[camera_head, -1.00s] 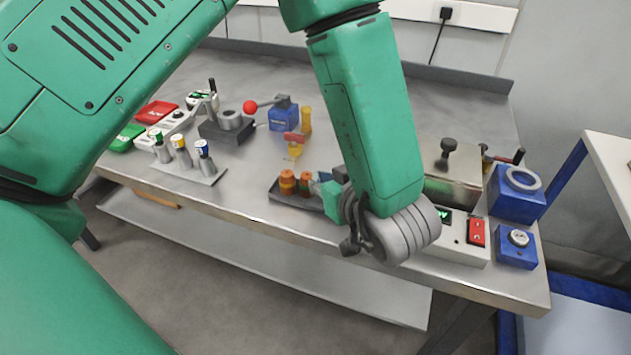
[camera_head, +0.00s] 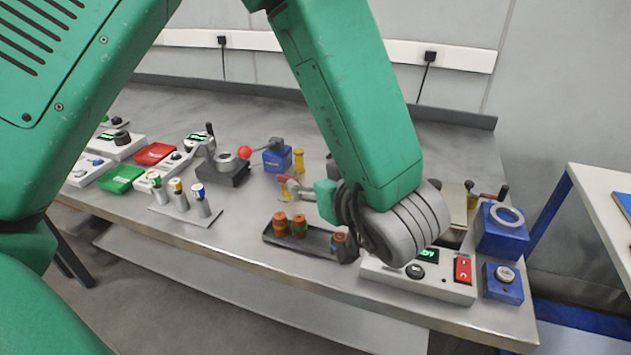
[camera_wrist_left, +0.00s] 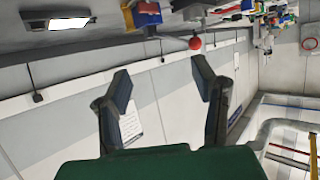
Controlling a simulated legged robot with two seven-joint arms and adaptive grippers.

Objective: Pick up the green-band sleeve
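Two orange-brown banded sleeves stand in a dark tray (camera_head: 318,246) near the table's front edge. The right one of the two, a sleeve with what looks like a green band (camera_head: 299,226), is small in view. A third sleeve-like piece (camera_head: 338,241) is at the tray's right end, partly hidden by my wrist. My left gripper (camera_head: 308,193) is beyond the tray in the picture, apart from the sleeves. In the left wrist view the left gripper (camera_wrist_left: 162,80) has its fingers spread with nothing between them. My right gripper is not in view.
A stand left of the tray carries three grey posts (camera_head: 178,194) with green, yellow and blue bands. A yellow part with a red handle (camera_head: 290,187) is near my left gripper. A control box (camera_head: 420,272) and blue boxes (camera_head: 503,228) fill the right end.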

